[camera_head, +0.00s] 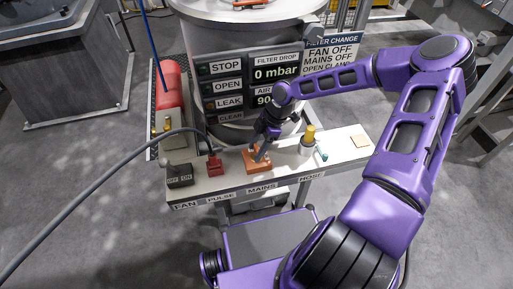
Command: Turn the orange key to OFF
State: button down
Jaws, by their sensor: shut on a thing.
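The orange key switch (257,163) sits on the light shelf (230,184) above the label MAINS. My gripper (262,154) comes down onto it from above, shut on the orange key. The key's own handle is mostly hidden between my fingers, so I cannot tell which way it points. My purple arm reaches in from the right.
Left of the key stand a red PULSE part (214,166) and a dark FAN switch (180,176) marked OFF and ON. A grey drum with a display panel (222,86) stands behind.

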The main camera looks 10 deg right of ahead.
jog(key=shift+m+t, duration=0.3)
jog(key=shift+m, duration=0.4)
jog(key=shift+c, duration=0.6)
grip_release()
jog(key=shift+r, duration=0.1)
